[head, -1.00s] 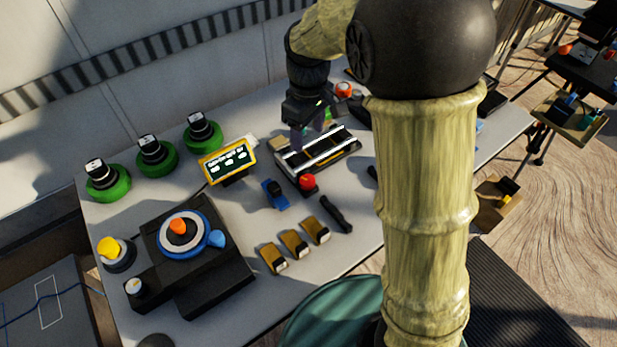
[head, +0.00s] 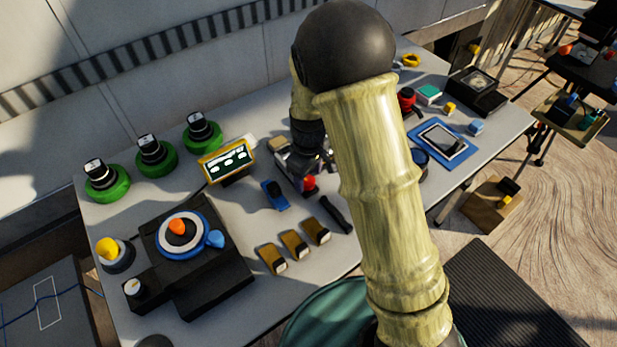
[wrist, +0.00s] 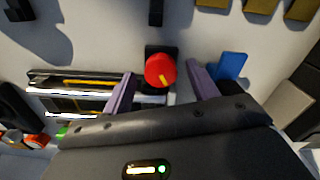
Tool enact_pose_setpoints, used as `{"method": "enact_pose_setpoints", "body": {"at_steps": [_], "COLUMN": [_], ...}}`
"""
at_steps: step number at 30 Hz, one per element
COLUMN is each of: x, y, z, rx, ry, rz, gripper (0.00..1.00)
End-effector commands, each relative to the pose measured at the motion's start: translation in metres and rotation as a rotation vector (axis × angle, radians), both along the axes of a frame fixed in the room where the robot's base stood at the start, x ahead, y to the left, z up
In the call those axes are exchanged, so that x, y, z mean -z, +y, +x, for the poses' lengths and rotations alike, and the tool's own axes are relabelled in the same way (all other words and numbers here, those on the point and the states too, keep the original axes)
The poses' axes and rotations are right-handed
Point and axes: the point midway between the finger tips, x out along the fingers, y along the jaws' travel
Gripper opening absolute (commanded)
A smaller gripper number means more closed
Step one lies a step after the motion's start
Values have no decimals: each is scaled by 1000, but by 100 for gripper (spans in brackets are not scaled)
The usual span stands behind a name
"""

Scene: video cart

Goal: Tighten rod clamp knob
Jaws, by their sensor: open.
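The red knob (head: 309,184) sits at the near end of the rail device (head: 280,147), which my arm mostly covers in the head view. In the wrist view the round red knob (wrist: 160,70) has a yellow mark and stands on a dark block, beside the silver and black rails (wrist: 60,92). My gripper (wrist: 160,74) is open, with one purple finger on each side of the knob. Gaps show between the fingers and the knob, so it is not held. In the head view the fingertips are hidden by my wrist.
A blue clip (head: 274,194), a black handle (head: 337,214) and several tan blocks (head: 294,244) lie close to the knob. A yellow-framed display (head: 227,161) stands to its left. A black turntable unit (head: 215,285) fills the near left. A blue-edged tablet (head: 443,140) lies right of my arm.

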Motion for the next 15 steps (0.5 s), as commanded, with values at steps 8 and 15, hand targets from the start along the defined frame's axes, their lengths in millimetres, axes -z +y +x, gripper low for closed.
{"method": "enact_pose_setpoints", "body": {"at_steps": [8,15], "x": [14,14], "y": [0,0], "z": [0,0], "rx": [0,0], "ry": [-1,-1], "rz": [0,0], "gripper": [59,43]}}
